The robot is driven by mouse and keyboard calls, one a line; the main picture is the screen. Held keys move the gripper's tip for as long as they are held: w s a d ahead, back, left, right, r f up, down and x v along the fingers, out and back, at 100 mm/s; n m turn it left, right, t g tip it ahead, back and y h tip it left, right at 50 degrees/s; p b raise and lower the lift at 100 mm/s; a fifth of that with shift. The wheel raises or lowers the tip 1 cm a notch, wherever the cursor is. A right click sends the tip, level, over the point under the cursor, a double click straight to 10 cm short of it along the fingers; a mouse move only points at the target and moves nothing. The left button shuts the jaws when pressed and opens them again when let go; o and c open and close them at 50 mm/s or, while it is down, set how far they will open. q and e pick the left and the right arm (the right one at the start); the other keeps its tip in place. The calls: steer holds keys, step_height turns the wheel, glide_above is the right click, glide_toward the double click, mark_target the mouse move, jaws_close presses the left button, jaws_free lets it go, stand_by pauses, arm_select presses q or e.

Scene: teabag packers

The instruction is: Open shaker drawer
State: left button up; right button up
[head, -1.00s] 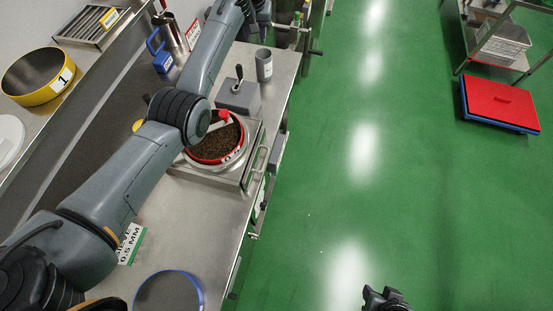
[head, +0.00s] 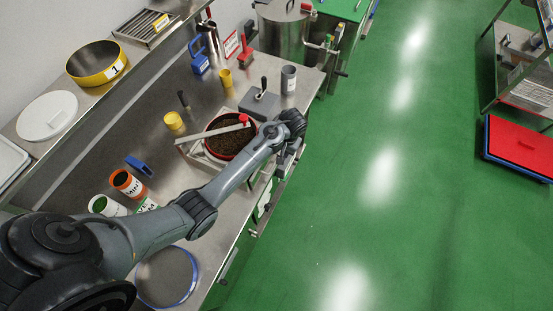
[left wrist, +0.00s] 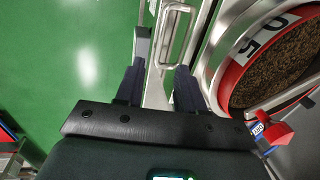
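The shaker (head: 188,150) stands on the steel bench with a red-rimmed sieve (head: 252,150) of brown tea on top. Its side also shows at the right of the left wrist view (left wrist: 212,50). A metal loop handle (left wrist: 168,40) on the drawer front is just ahead of my left gripper (left wrist: 158,80). The fingers are apart, with nothing seen held between them. In the head view my left gripper (head: 286,155) is at the bench's right side, beside the shaker; my arm hides most of the drawer front. My right gripper is out of view.
A grey box with a lever (head: 260,103) and a grey cup (head: 288,80) stand behind the shaker. Orange (head: 128,184) and green-rimmed (head: 105,205) containers and a blue-rimmed sieve (head: 167,277) are at the front.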

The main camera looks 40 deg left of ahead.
arm_select(q)
steer(key=f, duration=0.2)
steer(key=a+f, duration=0.1)
steer(key=f, duration=0.5)
steer(key=shift+s+a, duration=0.25)
steer(key=shift+a, duration=0.05)
jaws_close()
